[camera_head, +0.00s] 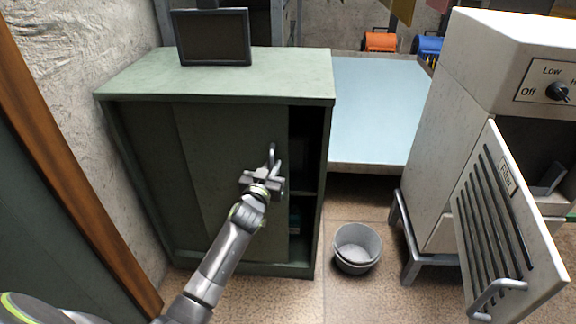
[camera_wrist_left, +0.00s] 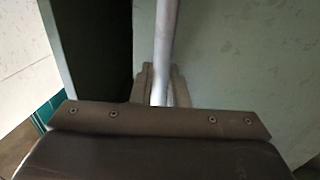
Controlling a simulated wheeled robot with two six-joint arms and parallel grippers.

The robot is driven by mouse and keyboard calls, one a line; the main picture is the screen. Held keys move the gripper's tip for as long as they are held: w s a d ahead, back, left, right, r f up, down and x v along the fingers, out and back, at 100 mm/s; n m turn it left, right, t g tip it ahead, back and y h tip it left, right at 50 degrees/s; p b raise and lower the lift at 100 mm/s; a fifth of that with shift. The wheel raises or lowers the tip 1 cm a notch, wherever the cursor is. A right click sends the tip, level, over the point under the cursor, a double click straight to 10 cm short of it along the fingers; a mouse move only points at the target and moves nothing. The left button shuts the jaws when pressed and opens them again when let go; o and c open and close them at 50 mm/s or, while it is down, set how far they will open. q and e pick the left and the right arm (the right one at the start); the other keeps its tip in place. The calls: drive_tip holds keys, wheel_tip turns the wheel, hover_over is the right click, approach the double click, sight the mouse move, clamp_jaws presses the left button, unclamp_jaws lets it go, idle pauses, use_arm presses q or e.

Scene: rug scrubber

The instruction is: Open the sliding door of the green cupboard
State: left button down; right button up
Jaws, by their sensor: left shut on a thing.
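The green cupboard (camera_head: 215,87) stands against the wall. Its sliding door (camera_head: 222,150) has a metal bar handle (camera_head: 272,152) near its right edge. A dark gap (camera_head: 300,150) is open to the right of the door, with a shelf partly visible inside. My left gripper (camera_head: 268,172) is at the handle and shut on it. In the left wrist view the handle (camera_wrist_left: 165,50) runs up from between the fingers (camera_wrist_left: 160,88), with the pale green door (camera_wrist_left: 240,60) to its right and the dark gap (camera_wrist_left: 98,50) to its left. My right gripper is not in view.
A dark-framed screen (camera_head: 212,38) stands on the cupboard top. A grey bucket (camera_head: 357,246) sits on the floor to the right. A white machine (camera_head: 480,60) has its vented filter door (camera_head: 510,235) hanging open. A pale blue table (camera_head: 375,105) stands behind.

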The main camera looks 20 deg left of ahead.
sight(228, 156)
use_arm(q)
drive_tip(key=s+a, duration=0.1)
drive_tip(key=a, duration=0.3)
drive_tip(key=s+a, duration=0.1)
drive_tip(key=a, duration=0.3)
drive_tip(key=s+a, duration=0.1)
drive_tip(key=a, duration=0.3)
drive_tip(key=shift+s+a, duration=0.45)
drive_tip(key=shift+a, duration=0.35)
drive_tip(key=c, duration=1.5)
unclamp_jaws()
drive_tip(key=shift+s, duration=0.1)
